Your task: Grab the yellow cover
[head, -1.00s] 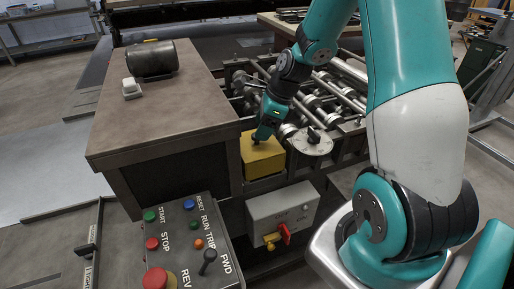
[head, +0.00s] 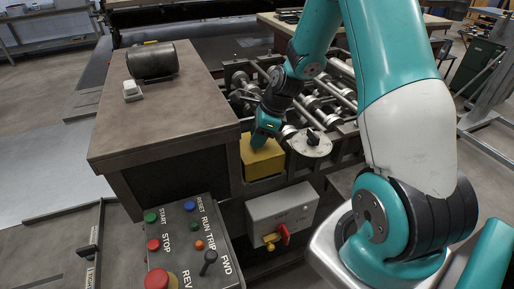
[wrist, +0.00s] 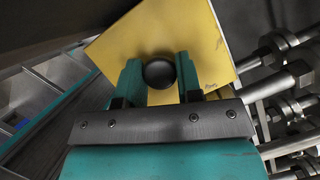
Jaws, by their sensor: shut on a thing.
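The yellow cover (head: 263,161) is a box-like piece beside the right side of the brown-topped table, in front of the rollers. In the wrist view its flat yellow face (wrist: 205,40) fills the upper middle and carries a round black knob (wrist: 159,74). My gripper (wrist: 160,80) has one teal finger on each side of the knob and is shut on it. In the head view my gripper (head: 257,145) reaches down onto the cover's top, and the knob is hidden there.
The brown table (head: 160,110) bears a dark cylinder (head: 152,61) and a small white block (head: 132,90). Metal rollers (head: 325,100) and a round plate with a black knob (head: 310,142) lie close right. A grey switch box (head: 283,212) and button panel (head: 190,245) stand in front.

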